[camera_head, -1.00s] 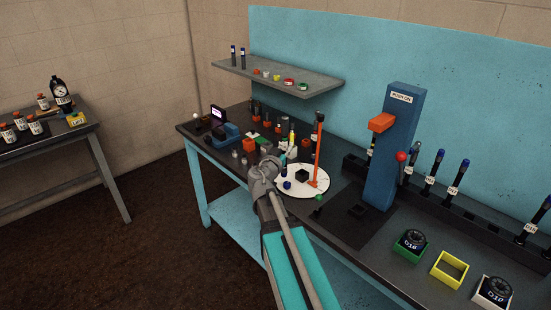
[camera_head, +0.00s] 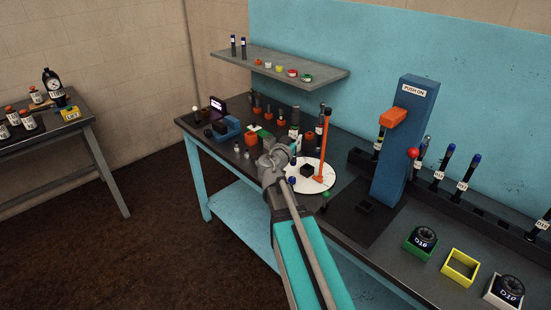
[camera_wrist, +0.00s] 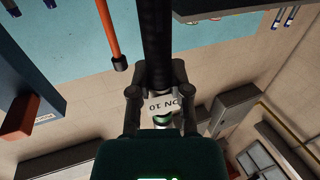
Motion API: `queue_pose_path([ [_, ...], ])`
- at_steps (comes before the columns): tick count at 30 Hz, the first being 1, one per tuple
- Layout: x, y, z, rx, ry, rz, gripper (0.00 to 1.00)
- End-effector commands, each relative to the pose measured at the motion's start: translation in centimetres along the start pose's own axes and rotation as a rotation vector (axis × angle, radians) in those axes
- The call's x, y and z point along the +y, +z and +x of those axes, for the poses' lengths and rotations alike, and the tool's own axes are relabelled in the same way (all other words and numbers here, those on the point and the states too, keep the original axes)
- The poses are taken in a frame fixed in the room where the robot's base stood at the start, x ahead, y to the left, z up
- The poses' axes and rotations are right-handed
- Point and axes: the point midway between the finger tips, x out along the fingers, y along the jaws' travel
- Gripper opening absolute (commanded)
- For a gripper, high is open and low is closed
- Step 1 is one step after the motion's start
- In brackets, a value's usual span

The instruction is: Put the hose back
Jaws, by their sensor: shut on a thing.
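My gripper (camera_wrist: 155,97) is shut on a black hose (camera_wrist: 155,45) in the wrist view. A white tag (camera_wrist: 163,105) reading DN 10, upside down, sits between the fingers. In the head view my gripper (camera_head: 283,152) is over the left part of the bench, by the white disc (camera_head: 309,184); my own arm hides part of that area. The held hose is hard to make out there. A black rack (camera_head: 487,209) along the back of the bench holds several upright black hoses with blue ends and white tags, including one hose (camera_head: 465,172) right of the blue press.
An orange post (camera_head: 322,150) rises from the disc, close to my gripper. Green (camera_head: 415,254), yellow (camera_head: 446,272) and white (camera_head: 489,293) boxes line the front right. A shelf (camera_head: 285,68) hangs behind.

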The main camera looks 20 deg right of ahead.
Motion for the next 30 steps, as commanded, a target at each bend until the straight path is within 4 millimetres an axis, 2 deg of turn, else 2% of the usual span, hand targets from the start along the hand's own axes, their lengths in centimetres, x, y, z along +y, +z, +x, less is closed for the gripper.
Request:
queue_pose_path([
  [15, -5.5, 0.3, 7.4, 0.001, 0.074, -0.001, 0.0],
  [19, -5.9, 0.3, 8.1, 0.001, 0.086, -0.001, 0.0],
  [30, -5.9, 0.3, 8.1, 0.001, 0.088, -0.001, 0.0],
])
